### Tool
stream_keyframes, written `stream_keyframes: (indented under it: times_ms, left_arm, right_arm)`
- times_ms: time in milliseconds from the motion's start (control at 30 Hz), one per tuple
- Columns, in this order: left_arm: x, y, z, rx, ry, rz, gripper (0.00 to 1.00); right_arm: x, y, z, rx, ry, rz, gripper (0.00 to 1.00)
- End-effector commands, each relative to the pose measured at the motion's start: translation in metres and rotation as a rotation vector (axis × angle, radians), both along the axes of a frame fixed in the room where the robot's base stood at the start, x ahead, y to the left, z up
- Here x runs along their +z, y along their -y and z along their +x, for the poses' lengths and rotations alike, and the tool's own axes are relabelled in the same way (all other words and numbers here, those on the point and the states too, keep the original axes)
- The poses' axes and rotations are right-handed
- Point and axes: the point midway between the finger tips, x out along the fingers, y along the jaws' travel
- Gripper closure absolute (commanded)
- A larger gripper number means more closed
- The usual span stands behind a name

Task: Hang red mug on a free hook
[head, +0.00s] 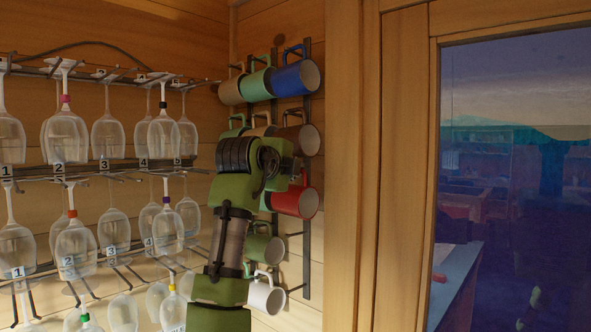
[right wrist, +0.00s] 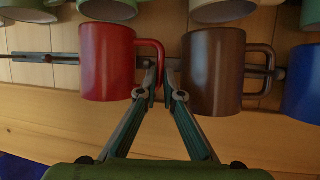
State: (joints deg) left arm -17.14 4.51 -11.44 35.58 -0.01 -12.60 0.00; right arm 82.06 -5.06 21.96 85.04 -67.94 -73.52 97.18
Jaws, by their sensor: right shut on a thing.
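The red mug (head: 298,201) is at the right column of the wall mug rack (head: 306,255), just below the brown mug (head: 305,139). In the right wrist view the red mug (right wrist: 107,62) is left of the brown mug (right wrist: 213,70), with a gap between them. My right gripper (right wrist: 160,82) is shut on the red mug's handle, its fingertips either side of it. In the head view my arm hides most of this gripper. Whether the handle is over a hook cannot be told. Bare hooks (head: 296,288) show low on the right column. My left gripper is not in view.
A blue mug (head: 297,78) hangs at the top right. Green, tan and white mugs (head: 267,296) hang on the columns to the left. Wire racks of hanging wine glasses (head: 75,245) fill the left side. A wooden window frame (head: 405,160) stands to the right.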

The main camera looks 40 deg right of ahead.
Motion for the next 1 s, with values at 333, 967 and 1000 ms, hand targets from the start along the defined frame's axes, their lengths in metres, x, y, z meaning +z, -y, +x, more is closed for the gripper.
stream_keyframes:
  times_ms: [333, 967, 1000]
  left_arm:
    - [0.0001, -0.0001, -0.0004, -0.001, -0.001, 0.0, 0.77]
    - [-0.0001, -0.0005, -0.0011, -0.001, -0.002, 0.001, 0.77]
    - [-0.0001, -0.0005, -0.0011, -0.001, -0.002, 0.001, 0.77]
  right_arm:
    - [-0.0002, -0.0011, 0.0021, 0.005, 0.0, 0.0, 1.0]
    - [-0.0012, -0.0015, 0.0028, 0.007, -0.001, 0.001, 0.73]
    - [-0.0012, -0.0016, 0.0029, 0.007, -0.001, 0.001, 0.73]
